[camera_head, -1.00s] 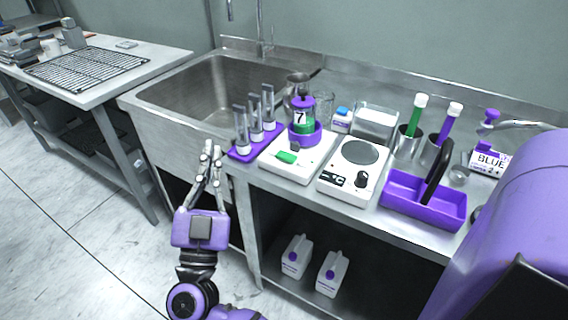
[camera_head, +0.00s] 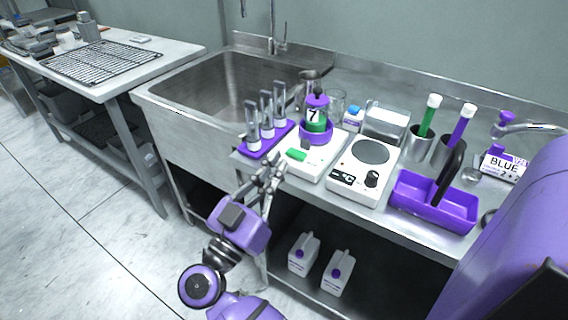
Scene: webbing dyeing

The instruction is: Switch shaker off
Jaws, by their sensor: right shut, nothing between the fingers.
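The shaker (camera_head: 326,161) is a white box on the steel counter, with a green switch (camera_head: 296,155) on its near left part and a small dark knob behind it. A purple holder on its back carries a bottle (camera_head: 317,117) with green liquid, marked 7. My right gripper (camera_head: 274,168) is shut and empty. Its fingertips are just left of and below the green switch in the picture, by the counter's front edge; I cannot tell whether they touch anything. My left gripper is not in view.
The sink (camera_head: 215,92) lies at the left. Two white jugs (camera_head: 337,280) stand on the lower shelf.

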